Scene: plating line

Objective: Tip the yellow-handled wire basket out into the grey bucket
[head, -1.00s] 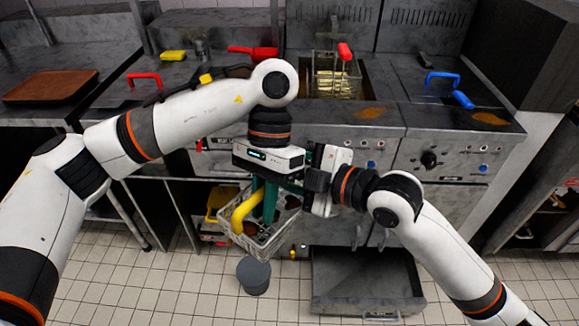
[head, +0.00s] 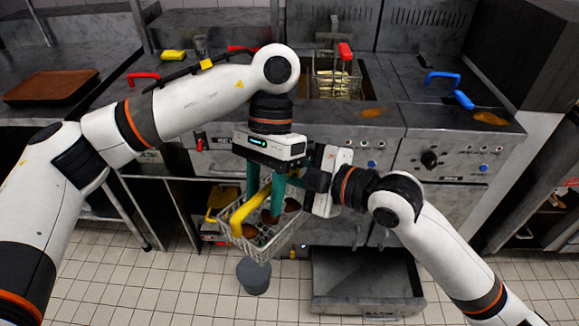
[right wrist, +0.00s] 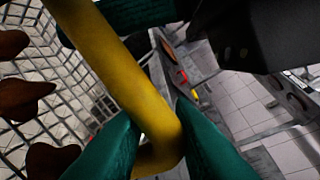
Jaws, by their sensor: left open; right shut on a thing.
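The wire basket (head: 262,240) hangs in the air in front of the fryer, with several brown pieces (head: 268,217) inside. Its yellow handle (head: 248,205) slants across it. My right gripper (right wrist: 150,140) is shut on the handle near its bent end, in the right wrist view. My left gripper (head: 265,190) is open, its green fingers spread on either side of the handle in the head view. The grey bucket (head: 253,276) stands on the tiled floor, just below the basket in the picture. The right gripper's fingertips are mostly hidden in the head view.
A fryer basket with a red handle (head: 344,51) sits in the fryer at the back. An open drawer (head: 365,285) juts out low, right of the bucket. A yellow container (head: 222,198) stands on the shelf behind the basket. Tiled floor left of the bucket is clear.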

